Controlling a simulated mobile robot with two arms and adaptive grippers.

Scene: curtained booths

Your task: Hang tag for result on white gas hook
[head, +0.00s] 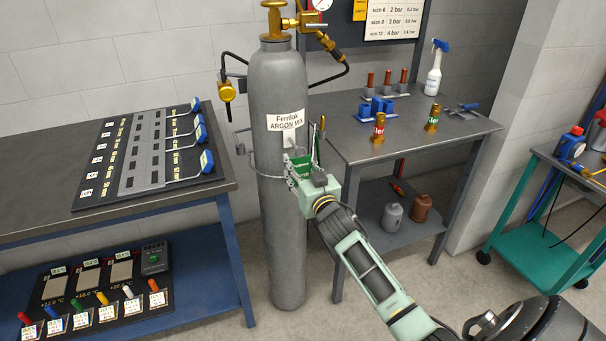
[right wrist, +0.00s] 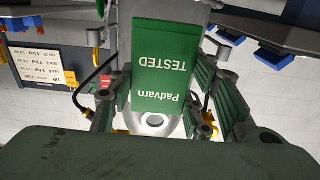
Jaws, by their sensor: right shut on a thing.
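A grey gas cylinder (head: 277,80) stands upright between two benches, with a label (head: 289,122) reading "Fernlok ARGON MIX". A small white hook-like piece (head: 289,138) shows just below the label. My right gripper (head: 300,168) is at the cylinder's front, just below that piece, and is shut on a green tag (right wrist: 166,72). In the right wrist view the tag reads "Padvarn TESTED" upside down, between the fingers. A pale rounded shape with a ring (right wrist: 153,122) lies behind the tag's edge; I cannot tell what it is. Tag contact with the hook cannot be told. My left gripper is out of view.
The left bench (head: 40,232) carries a grey rack (head: 145,150) with blue-ended hooks (head: 200,133). Several coloured tagged handles stand on its lower shelf. The right bench (head: 355,145) holds brass fittings (head: 379,127), blue blocks (head: 376,107) and a spray bottle (head: 434,75).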

